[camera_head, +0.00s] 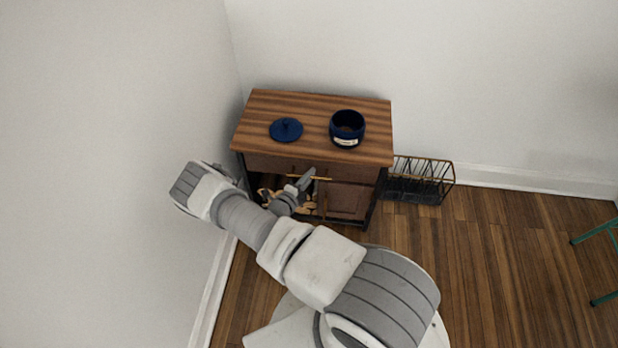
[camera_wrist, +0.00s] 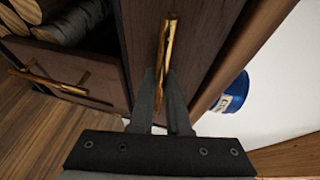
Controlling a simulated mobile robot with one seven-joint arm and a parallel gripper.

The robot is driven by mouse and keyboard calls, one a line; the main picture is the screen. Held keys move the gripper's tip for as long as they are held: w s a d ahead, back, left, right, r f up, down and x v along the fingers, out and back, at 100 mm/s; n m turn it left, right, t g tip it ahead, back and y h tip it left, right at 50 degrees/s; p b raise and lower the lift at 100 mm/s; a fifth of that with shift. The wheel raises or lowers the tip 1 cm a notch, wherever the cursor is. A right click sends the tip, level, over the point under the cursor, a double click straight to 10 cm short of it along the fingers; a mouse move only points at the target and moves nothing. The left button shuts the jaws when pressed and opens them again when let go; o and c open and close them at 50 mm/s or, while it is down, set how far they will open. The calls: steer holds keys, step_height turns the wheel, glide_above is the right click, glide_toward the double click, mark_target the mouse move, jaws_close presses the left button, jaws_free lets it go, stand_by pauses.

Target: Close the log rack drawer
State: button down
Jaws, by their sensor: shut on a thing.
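The log rack is a small wooden cabinet (camera_head: 270,104) against the back wall. Its drawer (camera_head: 270,163) is right under the striped top, and the drawer front fills the middle of the wrist view (camera_wrist: 205,40). The drawer's brass bar handle (camera_head: 322,178) runs upright in the wrist view (camera_wrist: 168,35). My gripper (camera_head: 306,177) is at the front of the drawer, and its two dark fingers (camera_wrist: 163,78) are shut on the handle. The drawer front looks near the cabinet's face; I cannot tell whether a small gap is left.
A blue lid (camera_head: 286,129) and an open blue jar (camera_head: 347,130) stand on top. Below the drawer are logs (camera_head: 268,195) in an open bay and a door (camera_head: 346,202) with a brass handle (camera_wrist: 48,82). A wire rack (camera_head: 420,180) stands to the right. Wall is close at left.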

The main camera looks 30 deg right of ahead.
steer(key=c, duration=0.9)
jaws_free()
steer(key=shift+w+r, duration=0.15)
steer(key=shift+w, duration=0.05)
steer(key=shift+d, duration=0.1)
steer(key=p+v, duration=0.1)
steer(key=v, duration=0.5)
steer(key=p+v, duration=0.1)
steer(key=v, duration=0.4)
steer(key=p+v, duration=0.1)
steer(key=v, duration=0.5)
steer(key=shift+s+a+f+p, duration=0.25)
steer(key=shift+a+p, duration=0.05)
